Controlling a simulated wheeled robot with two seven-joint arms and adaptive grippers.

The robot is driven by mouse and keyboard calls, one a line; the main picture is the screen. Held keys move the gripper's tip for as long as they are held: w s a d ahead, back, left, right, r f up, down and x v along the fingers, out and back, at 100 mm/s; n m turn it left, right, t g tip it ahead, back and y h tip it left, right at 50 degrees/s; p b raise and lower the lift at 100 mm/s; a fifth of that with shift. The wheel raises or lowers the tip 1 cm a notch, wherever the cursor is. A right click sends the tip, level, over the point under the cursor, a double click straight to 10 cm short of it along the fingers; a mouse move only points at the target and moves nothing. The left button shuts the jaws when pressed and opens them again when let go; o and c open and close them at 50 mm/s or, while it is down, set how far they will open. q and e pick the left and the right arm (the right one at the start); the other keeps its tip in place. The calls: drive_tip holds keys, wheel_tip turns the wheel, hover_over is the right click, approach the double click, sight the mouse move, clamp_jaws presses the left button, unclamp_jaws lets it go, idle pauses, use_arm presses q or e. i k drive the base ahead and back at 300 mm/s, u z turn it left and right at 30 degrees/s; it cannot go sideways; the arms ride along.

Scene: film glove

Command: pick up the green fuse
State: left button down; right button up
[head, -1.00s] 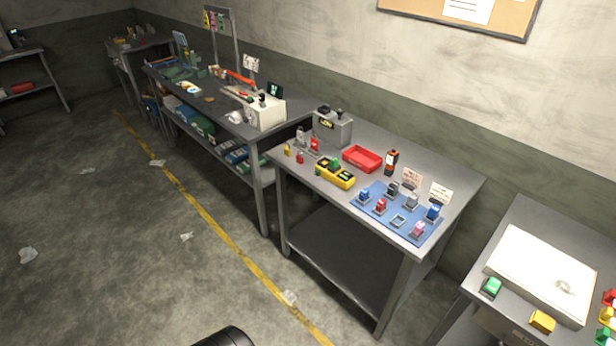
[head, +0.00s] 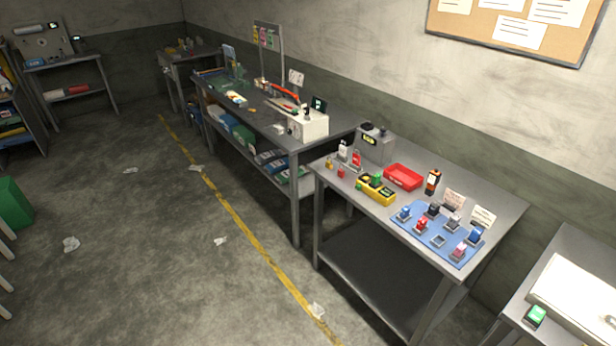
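Two green pieces could be the green fuse, and I cannot tell which from here. One small green piece (head: 377,177) sits on the yellow block (head: 372,194) on the middle table. The other is a green block (head: 535,315) near the front left of the right-hand bench, beside a white panel. On the middle table, a blue mat (head: 410,232) carries several small fuse-like pieces, among them a red one (head: 421,224) and a pink one (head: 459,251). Neither of my grippers shows.
A red tray (head: 403,177), a grey box (head: 376,145) and an orange-black device (head: 432,182) stand on the middle table (head: 500,205). A longer bench (head: 260,113) adjoins it at the left. The floor (head: 140,240) in front is open, with paper scraps.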

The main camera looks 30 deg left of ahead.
sight(376, 178)
drive_tip(key=u, duration=0.95)
drive_tip(key=i, duration=0.35)
